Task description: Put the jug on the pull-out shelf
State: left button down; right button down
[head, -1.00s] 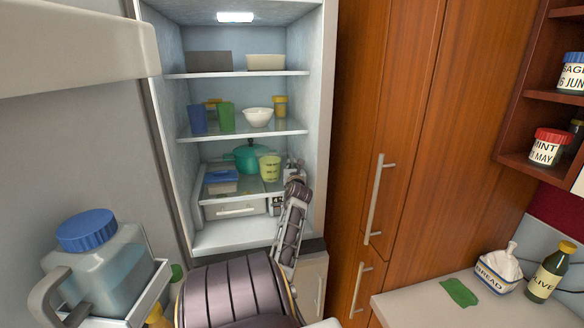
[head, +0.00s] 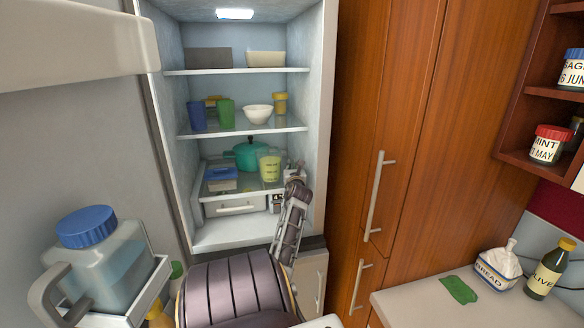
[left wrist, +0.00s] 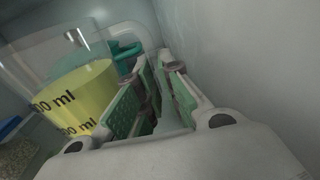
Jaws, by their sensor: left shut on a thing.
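The jug (head: 269,167) is a clear measuring jug with yellow-green contents and dark ml marks. It stands upright at the front right of the low glass pull-out shelf (head: 250,190) in the fridge; I cannot tell whether its base touches the shelf. My left gripper (head: 290,172) is at the jug's right side. In the left wrist view the jug (left wrist: 75,95) fills the left, and its clear handle curves down to my left gripper's green-padded fingers (left wrist: 152,100), which are shut on it. The grip is partly hidden. My right gripper is not in view.
A blue-lidded box (head: 221,179) and a teal pot (head: 247,156) share the low shelf, left of and behind the jug. The fridge's right wall (left wrist: 225,45) is close to the gripper. A blue-capped container (head: 100,265) stands in the open door.

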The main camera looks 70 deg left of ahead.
pick_arm(q)
jog(key=shift+r, duration=0.1)
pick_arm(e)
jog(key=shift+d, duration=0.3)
pick_arm(q)
jog(key=shift+f, duration=0.2)
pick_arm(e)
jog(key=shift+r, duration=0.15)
pick_arm(q)
jog(key=c, duration=1.5)
grip_release()
jog(key=shift+d, duration=0.1)
jog(key=shift+c, duration=0.2)
jog(key=shift+o, duration=0.2)
jog(key=shift+f, duration=0.25)
jog(key=shift+r, duration=0.1)
jog(key=c, duration=0.4)
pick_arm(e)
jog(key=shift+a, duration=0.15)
pick_arm(q)
jog(key=shift+s+d+p, duration=0.1)
jog(key=shift+d+p, duration=0.15)
jog(key=shift+p, duration=0.05)
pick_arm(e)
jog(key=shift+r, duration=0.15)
